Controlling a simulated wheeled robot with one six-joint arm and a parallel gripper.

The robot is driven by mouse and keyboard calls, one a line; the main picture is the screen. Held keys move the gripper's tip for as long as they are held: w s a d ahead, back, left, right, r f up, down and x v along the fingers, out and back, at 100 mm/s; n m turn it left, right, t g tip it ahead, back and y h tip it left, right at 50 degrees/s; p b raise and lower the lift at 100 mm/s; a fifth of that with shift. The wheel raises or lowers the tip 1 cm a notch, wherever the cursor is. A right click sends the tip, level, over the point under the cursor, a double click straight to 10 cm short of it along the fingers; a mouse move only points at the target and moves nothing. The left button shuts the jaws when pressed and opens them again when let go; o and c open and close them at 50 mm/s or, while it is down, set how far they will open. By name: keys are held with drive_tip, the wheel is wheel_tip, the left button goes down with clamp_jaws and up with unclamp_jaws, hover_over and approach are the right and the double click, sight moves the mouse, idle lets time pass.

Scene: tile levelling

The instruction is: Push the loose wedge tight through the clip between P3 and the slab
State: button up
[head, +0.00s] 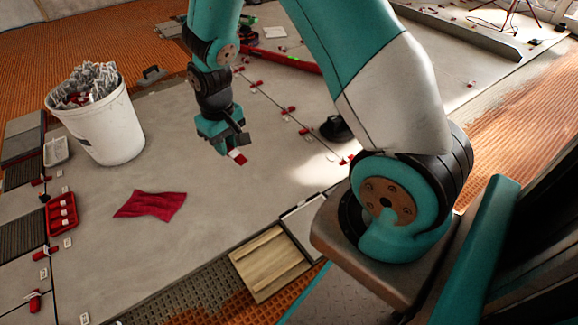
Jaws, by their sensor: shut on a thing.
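My gripper (236,148) hangs over the large grey slab (215,195), left of the joint line. It is shut on a small red wedge (239,158) with a pale patch on it. The wedge appears above the slab and apart from any clip. Red wedges in white clips (287,110) sit along the joint running from the back to the right, with another wedge (305,131) nearer. I see no P3 label, and cannot tell which clip holds the loose wedge.
A white bucket (108,135) full of grey clips stands at left, near a red tray (61,212). A red cloth (152,205) lies on the slab. A dark round object (336,129) stands by the joint. A wooden board (268,264) lies in front.

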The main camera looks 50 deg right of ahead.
drive_tip(key=w+d+f+b, duration=0.3)
drive_tip(key=d+f, duration=0.2)
drive_tip(key=f, duration=0.3)
drive_tip(key=m+b, duration=0.3)
drive_tip(key=b, duration=0.7)
approach(296, 201)
drive_tip(key=w, duration=0.3)
drive_tip(key=w+d+f, duration=0.1)
drive_tip(key=shift+w+d, duration=0.1)
drive_tip(key=shift+w, duration=0.1)
drive_tip(key=shift+f+b, duration=2.4)
drive_tip(key=shift+f, duration=0.5)
drive_tip(key=shift+s, duration=0.15)
drive_tip(key=shift+s+a+p, duration=0.25)
drive_tip(key=shift+s+p, duration=0.65)
drive_tip(key=shift+s, duration=0.05)
drive_tip(key=shift+s+a+p, duration=0.25)
drive_tip(key=shift+s+p, duration=0.55)
drive_tip(key=shift+s, duration=0.35)
drive_tip(key=shift+f, duration=0.1)
